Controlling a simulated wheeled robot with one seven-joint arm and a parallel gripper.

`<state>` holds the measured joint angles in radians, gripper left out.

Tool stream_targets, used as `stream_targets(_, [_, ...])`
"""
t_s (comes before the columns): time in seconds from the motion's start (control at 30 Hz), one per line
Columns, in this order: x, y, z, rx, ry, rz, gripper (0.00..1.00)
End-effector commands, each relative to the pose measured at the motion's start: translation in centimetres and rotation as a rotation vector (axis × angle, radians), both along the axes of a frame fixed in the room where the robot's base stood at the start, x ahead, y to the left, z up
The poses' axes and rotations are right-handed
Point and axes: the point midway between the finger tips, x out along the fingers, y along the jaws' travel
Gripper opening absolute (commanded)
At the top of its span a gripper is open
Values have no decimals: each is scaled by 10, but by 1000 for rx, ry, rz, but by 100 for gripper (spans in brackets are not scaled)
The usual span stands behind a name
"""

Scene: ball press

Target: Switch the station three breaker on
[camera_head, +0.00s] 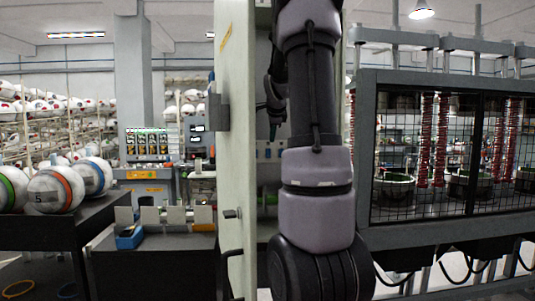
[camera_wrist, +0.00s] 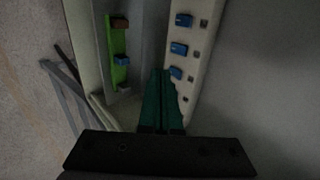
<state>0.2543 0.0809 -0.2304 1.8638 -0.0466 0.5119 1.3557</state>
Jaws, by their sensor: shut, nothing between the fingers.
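In the wrist view a pale strip (camera_wrist: 205,32) carries a row of small blue switches, an upper one (camera_wrist: 184,20), a middle one (camera_wrist: 179,48) and a lower one (camera_wrist: 176,73). No readable label shows which is station three. My gripper (camera_wrist: 161,72) is shut, with its green fingertips close beside the lower blue switch; I cannot tell whether they touch it. The fingers hide what lies below. In the head view the tall pale cabinet (camera_head: 235,130) stands open, and my arm hides much of its inside.
In the head view a mesh-fronted machine (camera_head: 455,213) stands right of my arm. A dark table (camera_head: 60,238) with striped balls (camera_head: 55,190) is left.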

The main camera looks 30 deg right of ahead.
Motion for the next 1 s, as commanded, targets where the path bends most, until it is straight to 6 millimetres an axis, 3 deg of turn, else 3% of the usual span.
stream_targets(0.27, [10,-4,-13,-1,4,2,0])
stream_targets(0.7, [66,-32,-77,1,3,1,0])
stream_targets(1.0, [95,-45,-78,-1,1,3,0])
